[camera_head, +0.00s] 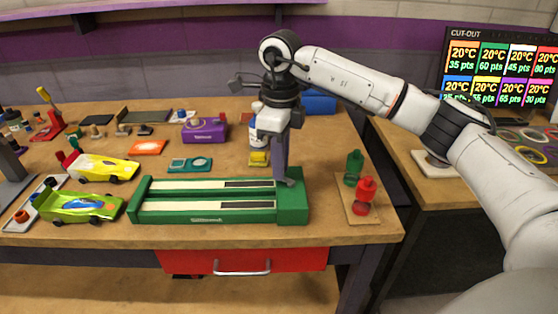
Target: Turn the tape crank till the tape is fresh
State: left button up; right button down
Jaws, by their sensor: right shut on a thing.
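A long green track unit (292,208) lies near the front edge of the workbench. Two parallel tape strips (195,184) run along it, pale on the left and dark on the right. My right gripper (284,176) reaches down from above to the unit's right end block, with its long purple-grey fingers shut on the tape crank (291,182). Only a small grey part of the crank shows; the fingers hide the rest. My left gripper is not in view.
A yellow car (103,167) and a lime car (80,206) stand left of the track. Green (353,168) and red (363,196) bottles stand on a small board to the right. A purple box (204,131) and a white bottle (257,133) stand behind.

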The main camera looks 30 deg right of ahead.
jog(key=m, duration=0.2)
jog(key=d+m+p, duration=0.1)
jog(key=shift+w+r+m, duration=0.15)
jog(key=shift+m, duration=0.25)
jog(key=shift+d+m+p, duration=0.2)
jog(key=shift+m, duration=0.5)
jog(key=shift+d+m+p, duration=0.15)
jog(key=shift+m+p, duration=0.05)
jog(key=shift+m, duration=0.5)
jog(key=c, duration=1.7)
grip_release()
jog(key=shift+c, duration=0.2)
notch_tip(320, 180, up, 10)
